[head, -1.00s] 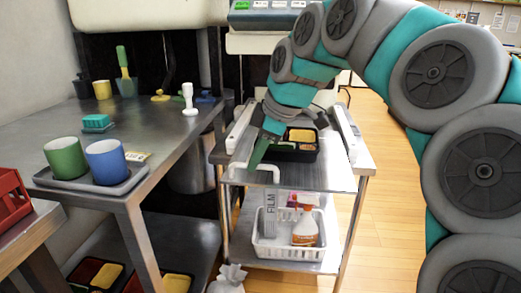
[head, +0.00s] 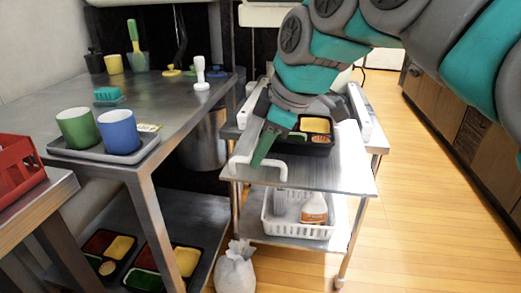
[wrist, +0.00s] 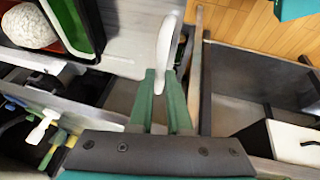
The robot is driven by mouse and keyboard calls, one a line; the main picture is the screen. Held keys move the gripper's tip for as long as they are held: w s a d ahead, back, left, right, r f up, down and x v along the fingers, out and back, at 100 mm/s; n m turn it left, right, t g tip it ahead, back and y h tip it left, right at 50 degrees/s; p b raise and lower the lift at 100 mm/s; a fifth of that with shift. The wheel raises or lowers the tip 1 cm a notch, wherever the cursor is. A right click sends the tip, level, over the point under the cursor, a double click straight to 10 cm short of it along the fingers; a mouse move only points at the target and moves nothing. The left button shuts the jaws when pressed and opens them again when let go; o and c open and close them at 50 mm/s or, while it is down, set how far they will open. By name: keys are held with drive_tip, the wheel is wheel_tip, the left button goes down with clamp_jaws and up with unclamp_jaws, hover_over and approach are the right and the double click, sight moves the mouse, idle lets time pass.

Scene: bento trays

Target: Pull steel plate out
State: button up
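The steel plate (head: 335,175) is a flat metal sheet on top of the cart, sticking out past the cart's rails toward me. Its white bar handle (head: 240,168) is at the front left edge. My gripper (head: 259,157) has green fingers pointing down at this handle. In the wrist view, the fingers (wrist: 163,80) are close together around the white handle (wrist: 167,45), with the plate (wrist: 125,35) beyond. A black bento tray (head: 305,148) with yellow and orange food sits toward the back, partly hidden by my arm.
At left, a steel table (head: 170,110) holds a grey tray with green and blue cups (head: 118,130). The shelf below holds several bento trays. Under the plate is a white basket (head: 275,225) with a spray bottle. The floor at right is clear.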

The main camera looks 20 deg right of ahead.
drive_tip(key=o, duration=0.5)
drive_tip(key=shift+c, duration=0.2)
drive_tip(key=shift+r, duration=0.1)
drive_tip(key=v, duration=0.7)
drive_tip(key=shift+s+r, duration=0.15)
drive_tip(key=shift+r, duration=0.15)
drive_tip(key=shift+d, duration=0.1)
drive_tip(key=s+a+f+m+g+h, duration=0.1)
drive_tip(key=s+a+f+m+g, duration=0.15)
drive_tip(key=f, duration=0.45)
drive_tip(key=s+a+f+m+g+h, duration=0.1)
drive_tip(key=s+a+f+m, duration=0.15)
drive_tip(key=f, duration=0.55)
drive_tip(key=s+f+m+g+p, duration=0.1)
drive_tip(key=s+f+m, duration=0.5)
drive_tip(key=s+f, duration=0.6)
wheel_tip(320, 180, down, 3)
drive_tip(key=shift+a+r+m+g+h, duration=0.2)
drive_tip(key=shift+a+m+g+h, duration=0.1)
drive_tip(key=shift+g, duration=0.45)
